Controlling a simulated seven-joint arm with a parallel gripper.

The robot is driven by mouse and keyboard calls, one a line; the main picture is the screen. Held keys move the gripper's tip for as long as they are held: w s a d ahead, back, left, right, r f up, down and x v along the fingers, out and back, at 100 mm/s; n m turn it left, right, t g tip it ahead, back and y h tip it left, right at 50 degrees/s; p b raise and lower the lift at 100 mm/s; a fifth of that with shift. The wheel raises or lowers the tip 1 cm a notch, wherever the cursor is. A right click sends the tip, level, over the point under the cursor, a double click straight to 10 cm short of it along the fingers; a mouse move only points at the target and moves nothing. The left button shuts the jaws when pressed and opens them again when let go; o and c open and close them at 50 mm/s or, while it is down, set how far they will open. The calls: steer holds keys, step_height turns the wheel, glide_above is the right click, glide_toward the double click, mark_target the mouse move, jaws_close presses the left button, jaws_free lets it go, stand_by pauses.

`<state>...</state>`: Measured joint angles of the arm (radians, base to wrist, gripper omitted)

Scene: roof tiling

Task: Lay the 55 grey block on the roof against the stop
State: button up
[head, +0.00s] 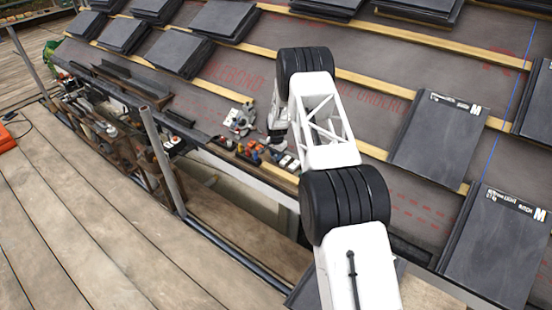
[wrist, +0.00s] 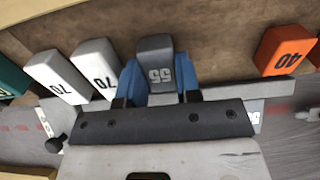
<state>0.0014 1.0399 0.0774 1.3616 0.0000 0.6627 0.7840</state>
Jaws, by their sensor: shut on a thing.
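The grey block marked 55 (wrist: 155,48) sits between the two blue fingers of my gripper (wrist: 156,76) in the wrist view. The fingers are shut on its sides, and its far end sticks out beyond them. In the head view my gripper (head: 276,140) is low over the roof's lower edge, beside a group of small coloured blocks; the 55 block cannot be made out there. The roof (head: 245,75) has dark underlay and wooden battens. I cannot pick out the stop for certain in either view.
Two white blocks marked 70 (wrist: 57,75) lie left of the held block, with a green block (wrist: 12,78) farther left. An orange block marked 40 (wrist: 285,50) lies at right. Slate stacks (head: 438,140) stand on the roof. A scaffold pole (head: 163,160) rises near the eave.

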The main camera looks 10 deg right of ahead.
steer(key=shift+r, duration=2.5)
steer(key=shift+r, duration=2.3)
steer(key=shift+d, duration=0.2)
steer(key=s+d+f+t+h, duration=0.1)
steer(key=d+t+h, duration=0.3)
steer(key=d, duration=0.2)
steer(key=shift+d, duration=0.3)
steer(key=shift+s+d+t+h, duration=0.1)
steer(key=shift+d+t+h, duration=0.2)
steer(key=shift+t+h, duration=0.2)
steer(key=shift+d+f, duration=0.1)
steer(key=shift+f, duration=0.05)
